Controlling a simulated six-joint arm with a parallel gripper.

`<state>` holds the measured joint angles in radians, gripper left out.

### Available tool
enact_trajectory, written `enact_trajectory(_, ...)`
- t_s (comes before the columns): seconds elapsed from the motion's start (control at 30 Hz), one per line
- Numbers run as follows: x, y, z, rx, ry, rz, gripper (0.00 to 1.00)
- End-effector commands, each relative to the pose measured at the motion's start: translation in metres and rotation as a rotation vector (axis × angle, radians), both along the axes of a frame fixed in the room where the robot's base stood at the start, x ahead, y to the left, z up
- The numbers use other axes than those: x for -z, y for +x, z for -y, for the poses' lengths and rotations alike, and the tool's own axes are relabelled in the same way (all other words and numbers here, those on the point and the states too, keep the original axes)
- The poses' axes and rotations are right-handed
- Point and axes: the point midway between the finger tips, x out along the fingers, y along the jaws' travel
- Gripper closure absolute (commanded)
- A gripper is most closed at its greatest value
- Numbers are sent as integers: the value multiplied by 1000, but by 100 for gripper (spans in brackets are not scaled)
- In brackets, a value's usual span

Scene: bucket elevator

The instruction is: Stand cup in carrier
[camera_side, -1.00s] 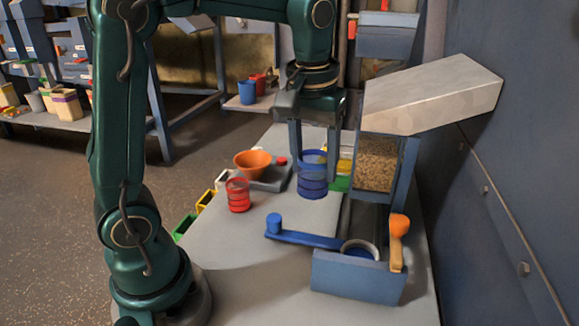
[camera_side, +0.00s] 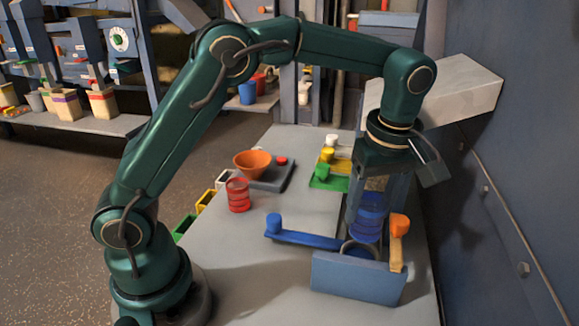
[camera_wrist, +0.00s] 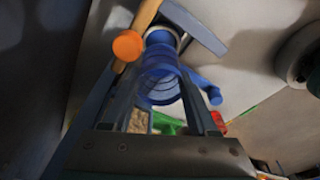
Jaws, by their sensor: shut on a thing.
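The blue, see-through ringed cup (camera_side: 369,216) is between the fingers of my gripper (camera_side: 366,205), which is shut on it. The cup looks upright, just behind and above the blue carrier (camera_side: 357,279) with its pale round ring; whether its base touches the ring is hard to tell. In the wrist view the cup (camera_wrist: 160,78) is between the fingers of my gripper (camera_wrist: 158,98), with the pale ring (camera_wrist: 163,34) of the carrier just beyond it.
A blue-knobbed lever (camera_side: 305,238) lies left of the carrier; an orange-knobbed lever (camera_side: 398,228) stands at its right. A red ringed cup (camera_side: 238,196) and an orange bowl (camera_side: 253,163) are on the left of the table. A pale chute (camera_side: 455,92) hangs behind my gripper.

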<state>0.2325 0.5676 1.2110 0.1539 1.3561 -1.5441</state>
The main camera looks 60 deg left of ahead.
Motion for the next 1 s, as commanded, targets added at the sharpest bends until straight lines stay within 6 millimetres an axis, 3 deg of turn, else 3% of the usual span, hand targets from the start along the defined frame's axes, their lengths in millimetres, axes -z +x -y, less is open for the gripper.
enact_trajectory(0.5, 37, 0, -1, 2, 1, -2, 94)
enact_trajectory(1.0, 44, 0, -1, 1, 0, 0, 94)
